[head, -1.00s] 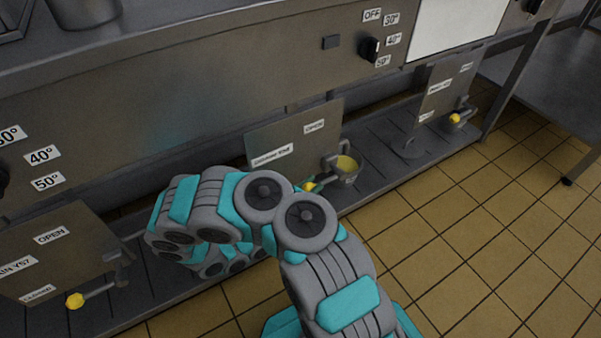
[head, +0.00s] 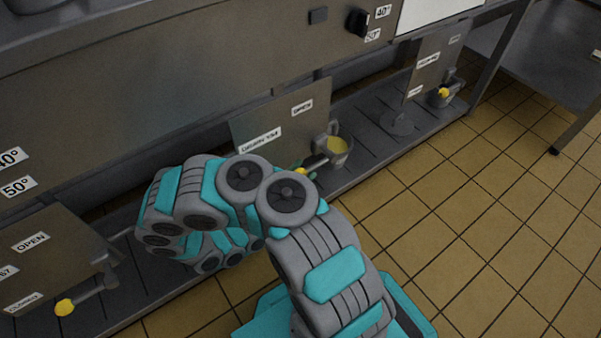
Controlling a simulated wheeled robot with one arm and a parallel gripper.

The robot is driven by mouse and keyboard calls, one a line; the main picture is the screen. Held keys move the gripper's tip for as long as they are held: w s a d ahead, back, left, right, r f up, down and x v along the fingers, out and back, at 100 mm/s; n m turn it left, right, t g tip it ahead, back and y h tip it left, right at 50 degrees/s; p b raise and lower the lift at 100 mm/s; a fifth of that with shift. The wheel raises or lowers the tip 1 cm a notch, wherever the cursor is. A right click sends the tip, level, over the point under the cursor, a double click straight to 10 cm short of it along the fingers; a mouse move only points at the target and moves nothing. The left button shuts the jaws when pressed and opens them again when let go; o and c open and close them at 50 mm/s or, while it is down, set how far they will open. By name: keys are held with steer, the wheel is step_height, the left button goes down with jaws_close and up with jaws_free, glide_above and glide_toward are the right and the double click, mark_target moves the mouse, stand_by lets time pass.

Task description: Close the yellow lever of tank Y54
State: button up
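The metal panel (head: 284,118) in the middle bears an OPEN label and a drain label that looks like Y54, though its print is blurred. Beside its right edge is a valve with a grey cup-like outlet (head: 341,161), yellow inside. Its lever (head: 316,162) points down-left from the valve, with a yellow knob (head: 301,171) partly behind my arm. My arm's teal and grey links cover the area below the panel. My gripper is almost wholly hidden behind them; only a small greenish bit shows by the knob. I cannot tell whether it touches the lever.
At lower left, another panel (head: 44,255) has a lever with a yellow knob (head: 65,307). At upper right, a third panel (head: 432,62) has a yellow-knobbed lever (head: 444,93). A metal table (head: 540,60) stands at far right. The tiled floor (head: 470,210) on the right is clear.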

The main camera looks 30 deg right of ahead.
steer(key=shift+a, duration=0.1)
steer(key=v, duration=0.7)
steer(key=shift+a+f+p, duration=0.15)
steer(key=shift+a+p, duration=0.1)
steer(key=shift+p, duration=0.05)
stand_by(0.4)
